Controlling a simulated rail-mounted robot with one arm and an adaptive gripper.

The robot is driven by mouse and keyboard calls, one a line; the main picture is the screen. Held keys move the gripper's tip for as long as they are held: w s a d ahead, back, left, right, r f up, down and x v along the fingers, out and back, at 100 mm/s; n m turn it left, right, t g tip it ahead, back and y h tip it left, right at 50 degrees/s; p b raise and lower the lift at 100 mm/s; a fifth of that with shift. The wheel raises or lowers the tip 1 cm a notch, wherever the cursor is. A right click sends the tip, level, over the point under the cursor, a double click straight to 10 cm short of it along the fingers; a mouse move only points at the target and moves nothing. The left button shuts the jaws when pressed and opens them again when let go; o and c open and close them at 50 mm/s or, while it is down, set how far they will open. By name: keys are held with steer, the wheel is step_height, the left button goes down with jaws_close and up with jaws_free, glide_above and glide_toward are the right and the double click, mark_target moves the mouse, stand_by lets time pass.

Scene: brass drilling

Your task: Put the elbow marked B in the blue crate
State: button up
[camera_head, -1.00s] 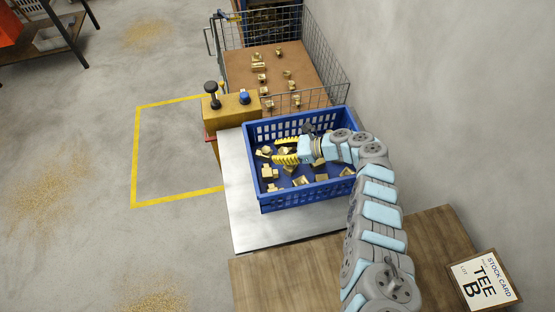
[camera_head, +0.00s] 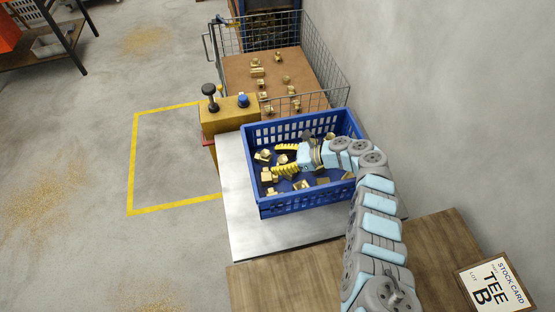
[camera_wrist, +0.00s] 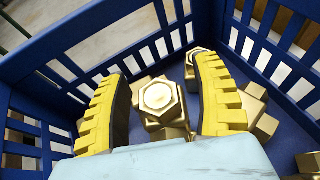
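My gripper (camera_head: 282,158) is inside the blue crate (camera_head: 290,206), its two yellow ridged fingers spread apart. In the wrist view my gripper (camera_wrist: 165,75) is open around a brass fitting (camera_wrist: 160,98) with a hexagonal end facing the camera. Gaps show between this fitting and both fingers. It sits among several other brass fittings on the crate floor. I cannot tell whether it is an elbow, and no letter is readable on any fitting. The blue crate also shows in the wrist view (camera_wrist: 75,45), with its slotted walls around the fingers.
A wire-mesh bin (camera_head: 323,62) with scattered brass fittings stands behind the crate. A yellow control box (camera_head: 228,112) with a black knob and blue button is beside it. A stock card (camera_head: 494,288) reading "TEE B" lies at right. The metal tabletop (camera_head: 250,230) in front is bare.

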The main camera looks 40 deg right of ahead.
steer(key=shift+r, duration=0.1)
steer(key=shift+s+d+r, duration=0.15)
steer(key=shift+s+d, duration=0.05)
steer(key=shift+s, duration=0.05)
steer(key=p+v, duration=0.1)
steer(key=v, duration=1)
steer(key=shift+s, duration=0.15)
